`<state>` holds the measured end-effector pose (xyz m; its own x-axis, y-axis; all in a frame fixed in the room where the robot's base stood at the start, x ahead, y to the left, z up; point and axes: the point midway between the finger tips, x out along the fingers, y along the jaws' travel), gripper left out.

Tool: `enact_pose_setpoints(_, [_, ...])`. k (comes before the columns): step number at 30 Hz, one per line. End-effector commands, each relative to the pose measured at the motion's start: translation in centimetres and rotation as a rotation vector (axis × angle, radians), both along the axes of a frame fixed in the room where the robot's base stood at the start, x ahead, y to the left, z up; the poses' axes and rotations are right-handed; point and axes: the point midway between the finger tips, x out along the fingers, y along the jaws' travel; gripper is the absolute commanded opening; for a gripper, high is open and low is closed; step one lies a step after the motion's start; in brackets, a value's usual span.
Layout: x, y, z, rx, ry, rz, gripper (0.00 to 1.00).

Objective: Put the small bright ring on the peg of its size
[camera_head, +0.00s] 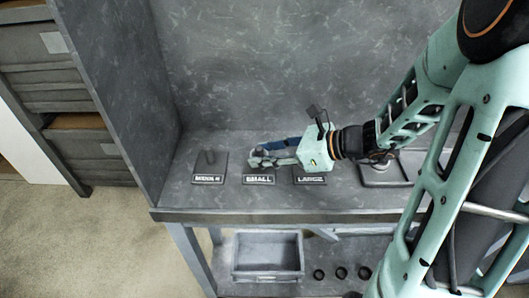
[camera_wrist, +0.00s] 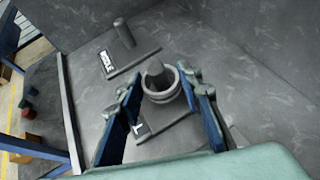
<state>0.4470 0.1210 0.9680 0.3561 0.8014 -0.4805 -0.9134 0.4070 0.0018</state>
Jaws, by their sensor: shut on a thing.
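A bright metal ring (camera_wrist: 163,97) sits between the fingertips of my gripper (camera_wrist: 159,84) in the wrist view. My gripper is shut on the ring. I cannot tell how far down the peg the ring is. In the head view my gripper (camera_head: 262,160) is over the plate labelled SMALL (camera_head: 258,180), and its fingers hide the ring and peg there. The plate also shows below the ring in the wrist view (camera_wrist: 165,133).
The medium peg (camera_head: 209,158) stands bare on the left plate, and also shows in the wrist view (camera_wrist: 124,34). The LARGE plate (camera_head: 311,180) is right, partly behind my gripper. A tray (camera_head: 385,178) lies further right. Walls close the back and left. A bin (camera_head: 268,257) and several dark rings (camera_head: 341,272) are below.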

Motion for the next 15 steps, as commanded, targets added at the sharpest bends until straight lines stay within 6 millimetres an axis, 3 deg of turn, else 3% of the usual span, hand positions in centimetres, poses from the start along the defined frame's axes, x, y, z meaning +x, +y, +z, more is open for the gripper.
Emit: enact_pose_setpoints(15, [0.01,-0.02,-0.69,0.000,0.000,0.000,0.08])
